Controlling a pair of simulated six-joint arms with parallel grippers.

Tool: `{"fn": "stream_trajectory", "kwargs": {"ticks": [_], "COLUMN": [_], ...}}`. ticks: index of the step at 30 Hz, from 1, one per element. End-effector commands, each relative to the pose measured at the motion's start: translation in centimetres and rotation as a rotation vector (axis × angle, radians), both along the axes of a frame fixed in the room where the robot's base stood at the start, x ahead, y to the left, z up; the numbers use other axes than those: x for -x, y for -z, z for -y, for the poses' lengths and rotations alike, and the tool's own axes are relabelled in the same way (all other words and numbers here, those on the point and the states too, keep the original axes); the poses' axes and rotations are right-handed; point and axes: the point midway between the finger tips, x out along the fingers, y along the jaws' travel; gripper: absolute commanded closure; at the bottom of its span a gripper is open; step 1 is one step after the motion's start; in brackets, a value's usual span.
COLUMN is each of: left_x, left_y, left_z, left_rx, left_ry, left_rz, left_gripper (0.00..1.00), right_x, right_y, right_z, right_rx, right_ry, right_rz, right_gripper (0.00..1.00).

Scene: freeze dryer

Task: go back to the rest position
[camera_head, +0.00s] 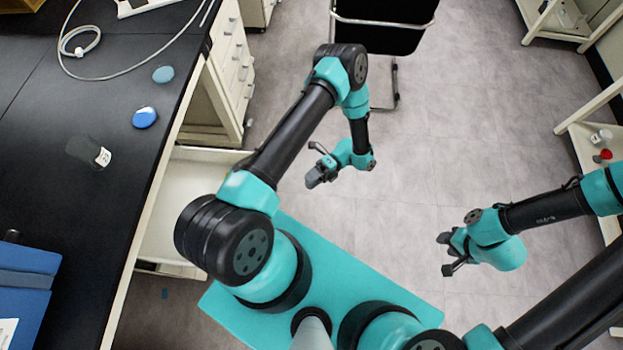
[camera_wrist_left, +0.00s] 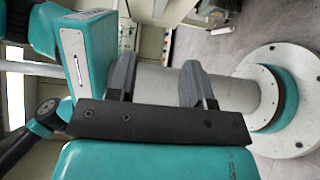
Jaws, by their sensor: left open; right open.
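My left gripper (camera_head: 318,165) hangs over the open floor near the middle of the head view, to the right of the black bench. In the left wrist view its two fingers (camera_wrist_left: 158,85) are apart with nothing held between them; my own column and base show behind. My right gripper (camera_head: 450,255) is at the right of the head view, also over bare floor, with its fingers apart and nothing between them.
The black bench (camera_head: 50,190) at the left bears a blue round lid (camera_head: 145,117), a paler blue disc (camera_head: 163,74), a dark labelled bottle (camera_head: 88,152) and a blue box (camera_head: 25,285). A black chair (camera_head: 385,25) stands at the back. Shelves (camera_head: 590,130) line the right. The floor between is clear.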

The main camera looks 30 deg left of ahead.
Motion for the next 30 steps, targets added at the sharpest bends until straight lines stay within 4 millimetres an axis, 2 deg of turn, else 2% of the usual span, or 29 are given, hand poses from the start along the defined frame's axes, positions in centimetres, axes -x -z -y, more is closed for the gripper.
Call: {"fn": "stream_trajectory", "kwargs": {"ticks": [17,23,30], "left_x": [0.1,1.1,2.4], "left_y": [0.0,0.0,-0.1], "left_z": [0.1,0.6,2.0], "left_rx": [-0.007,-0.06,-0.21], "left_ry": [-0.009,-0.102,-0.349], "left_rz": [0.015,0.152,0.435], "left_gripper": [0.53,0.53,0.53], "right_x": [0.0,0.0,0.0], "right_y": [0.0,0.0,0.0], "right_z": [0.0,0.0,0.0], "right_rx": [0.0,0.0,0.0], "right_ry": [0.0,0.0,0.0], "right_rz": [0.0,0.0,0.0], "right_gripper": [0.57,0.57,0.57]}}
